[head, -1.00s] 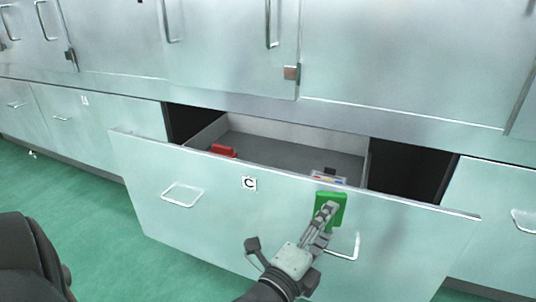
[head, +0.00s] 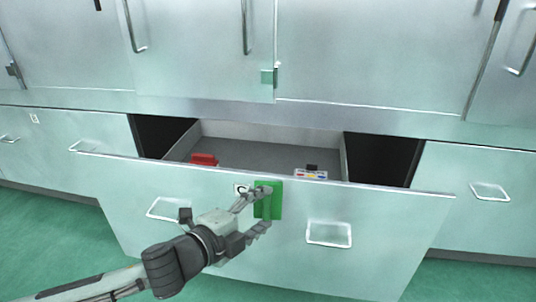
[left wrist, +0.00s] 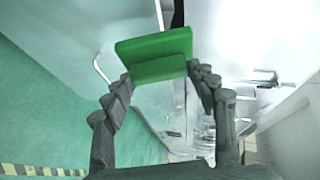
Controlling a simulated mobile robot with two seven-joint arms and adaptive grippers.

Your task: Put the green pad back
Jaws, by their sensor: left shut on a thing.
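The green pad (head: 268,201) is a flat green block in front of the open drawer's front panel, beside the letter C label. My left gripper (head: 262,208) is shut on the green pad, one finger at its upper left and one near its lower edge. In the left wrist view the green pad (left wrist: 155,55) sits between the tips of my left gripper (left wrist: 160,80). The open drawer (head: 380,205) has a grey inside floor. My right gripper is not in view.
Inside the drawer lie a red object (head: 204,159) and a small white item with coloured marks (head: 311,174), a dark piece behind it. Two metal handles (head: 329,234) stick out from the drawer front. Closed cabinet doors (head: 190,50) stand above.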

